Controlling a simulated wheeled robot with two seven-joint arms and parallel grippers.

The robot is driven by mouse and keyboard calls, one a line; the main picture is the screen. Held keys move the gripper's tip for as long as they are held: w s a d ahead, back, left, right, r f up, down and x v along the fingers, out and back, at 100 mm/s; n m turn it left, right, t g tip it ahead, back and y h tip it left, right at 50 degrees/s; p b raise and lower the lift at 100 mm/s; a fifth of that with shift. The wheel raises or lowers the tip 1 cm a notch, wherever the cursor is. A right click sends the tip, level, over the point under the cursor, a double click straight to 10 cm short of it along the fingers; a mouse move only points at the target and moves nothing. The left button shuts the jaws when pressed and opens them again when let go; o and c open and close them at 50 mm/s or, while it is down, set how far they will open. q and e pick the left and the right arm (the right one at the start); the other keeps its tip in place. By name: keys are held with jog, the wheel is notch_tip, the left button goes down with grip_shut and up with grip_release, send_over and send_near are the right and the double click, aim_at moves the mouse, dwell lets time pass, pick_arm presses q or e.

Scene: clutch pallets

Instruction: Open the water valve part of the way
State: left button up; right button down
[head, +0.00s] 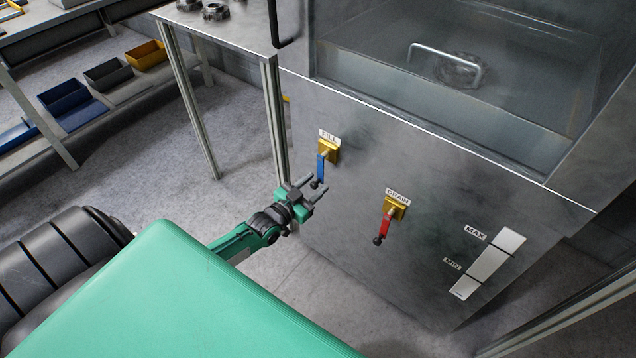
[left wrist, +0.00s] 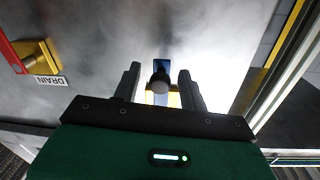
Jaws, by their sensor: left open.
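The water valve marked FILL (head: 328,150) is on the front of the grey metal cabinet. Its blue lever (head: 321,168) hangs down from a yellow mount and ends in a dark knob. My left gripper (head: 311,188) is open close to the lever's lower end. In the left wrist view the dark knob (left wrist: 160,83) shows between the two fingers (left wrist: 159,88), with a gap on each side. The fingers do not grip it. I cannot tell how far the knob reaches in between them. My right gripper is not in view.
A DRAIN valve with a red lever (head: 384,224) sits to the right on the same panel. A level gauge (head: 488,264) marked MAX and MIN is farther right. A metal table leg (head: 273,125) stands just left of the cabinet. Coloured bins (head: 72,102) stand on a rack at the far left.

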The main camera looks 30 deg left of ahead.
pick_arm(q)
jog(key=shift+w+d, duration=0.15)
jog(key=shift+w, duration=0.85)
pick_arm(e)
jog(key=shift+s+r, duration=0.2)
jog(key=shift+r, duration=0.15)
pick_arm(q)
jog(key=shift+c, duration=0.4)
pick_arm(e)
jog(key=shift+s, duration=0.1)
pick_arm(q)
grip_shut()
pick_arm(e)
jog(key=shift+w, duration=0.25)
pick_arm(q)
jog(key=shift+d, duration=0.1)
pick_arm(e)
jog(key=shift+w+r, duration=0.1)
